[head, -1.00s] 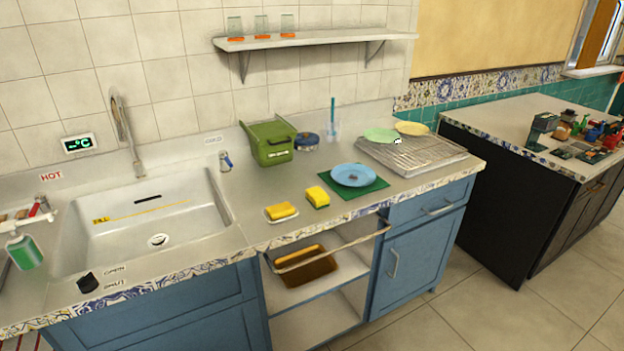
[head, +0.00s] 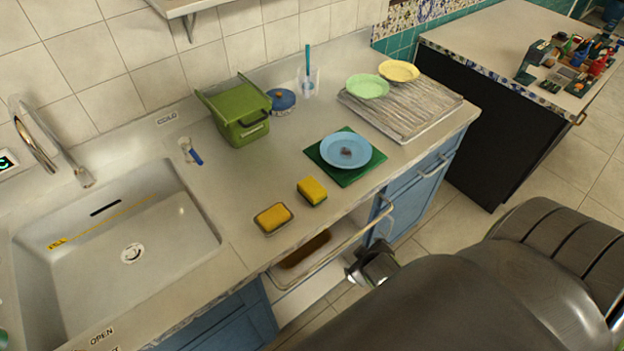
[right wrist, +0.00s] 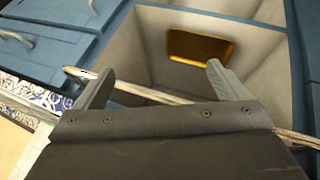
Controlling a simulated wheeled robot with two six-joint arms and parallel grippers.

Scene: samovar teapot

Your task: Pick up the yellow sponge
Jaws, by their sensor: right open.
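One yellow sponge (head: 312,189) with a dark green underside lies on the counter, left of the green mat. A second yellow block (head: 273,216), also sponge-like, lies in a small shallow dish to its left. My right gripper (head: 368,264) is in front of the counter's front edge, apart from both sponges. In the right wrist view the right gripper (right wrist: 160,84) is open, with nothing between its fingers; neither counter sponge shows there. My left gripper is out of view.
A rail (head: 335,247) runs along the open shelf front, close to the right gripper; the wrist view shows a brown tray (right wrist: 200,46) inside. A blue plate (head: 346,149) sits on the green mat (head: 371,169). The sink (head: 95,285) is left. Counter around the sponges is clear.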

